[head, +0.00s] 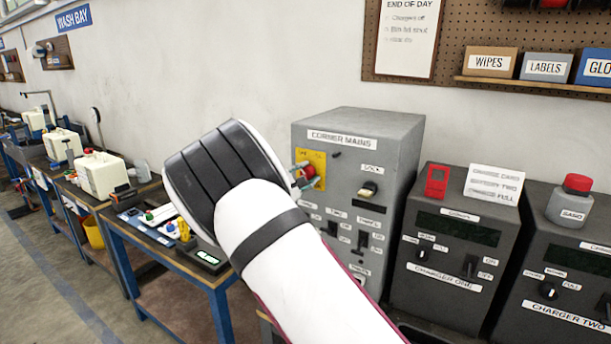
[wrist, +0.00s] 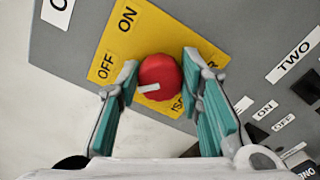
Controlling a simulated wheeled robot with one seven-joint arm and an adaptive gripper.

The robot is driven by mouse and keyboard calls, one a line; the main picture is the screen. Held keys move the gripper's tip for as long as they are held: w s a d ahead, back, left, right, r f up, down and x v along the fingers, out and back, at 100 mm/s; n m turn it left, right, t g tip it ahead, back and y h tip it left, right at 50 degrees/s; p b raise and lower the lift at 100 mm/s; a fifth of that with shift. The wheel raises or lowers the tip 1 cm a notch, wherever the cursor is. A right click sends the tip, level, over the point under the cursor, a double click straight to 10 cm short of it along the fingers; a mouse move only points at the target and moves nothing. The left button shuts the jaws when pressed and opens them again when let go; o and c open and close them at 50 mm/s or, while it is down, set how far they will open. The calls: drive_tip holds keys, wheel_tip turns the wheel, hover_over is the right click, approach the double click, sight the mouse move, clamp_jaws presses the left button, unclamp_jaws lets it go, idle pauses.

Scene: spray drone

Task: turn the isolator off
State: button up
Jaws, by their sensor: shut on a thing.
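The isolator is a red rotary knob (wrist: 160,72) on a yellow plate (wrist: 145,38) marked OFF and ON. In the wrist view a white pointer mark on the knob faces left, on the OFF side of the plate rather than the ON side. The grey box labelled CORNER MAINS (head: 340,180) carries the plate, and the knob also shows in the head view (head: 309,171). My gripper (wrist: 163,85) has a teal-padded finger on each side of the knob and is shut on it. Part of the lettering below the knob is hidden by the right finger.
Charger One (head: 440,285) and Charger Two (head: 565,315) stand to the right. A blue-framed workbench (head: 215,310) is at the left.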

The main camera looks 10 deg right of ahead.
drive_tip(key=shift+f, duration=0.1)
drive_tip(key=o, duration=1.2)
drive_tip(key=shift+c, duration=0.2)
drive_tip(key=v, duration=1.2)
